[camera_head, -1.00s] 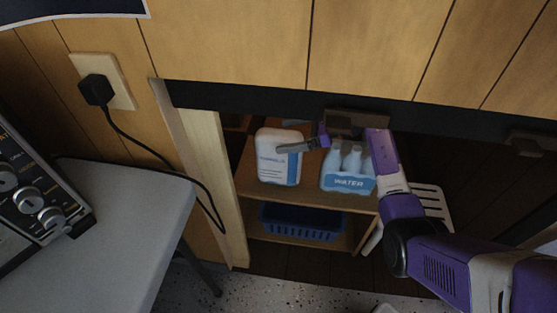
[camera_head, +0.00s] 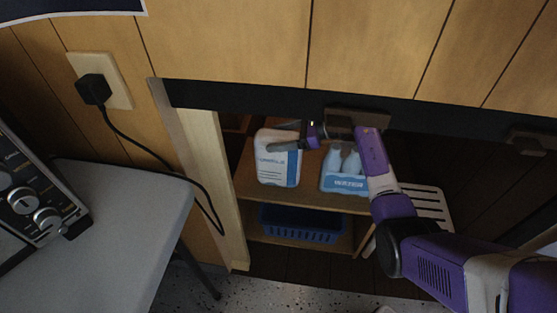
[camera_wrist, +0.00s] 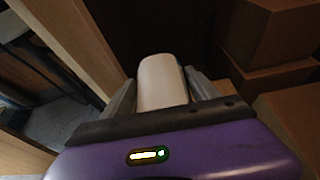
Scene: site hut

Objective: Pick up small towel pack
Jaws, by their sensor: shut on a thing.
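The small towel pack (camera_head: 278,168) is a white, rounded pack with a blue label, on the left of the upper shelf in the head view. My gripper (camera_head: 287,146) is at its upper part, with one finger showing across its front. In the wrist view the white pack (camera_wrist: 161,80) sits between the two fingers of my gripper (camera_wrist: 163,90), which are shut on it. The pack looks upright. The head view does not clearly show whether its base is off the shelf.
A blue and white water bottle pack (camera_head: 343,184) stands right of the towel pack on the wooden shelf (camera_head: 310,197). A blue basket (camera_head: 300,225) is on the lower shelf. A pale post (camera_head: 212,180) bounds the left side. Brown boxes (camera_wrist: 268,35) show in the wrist view.

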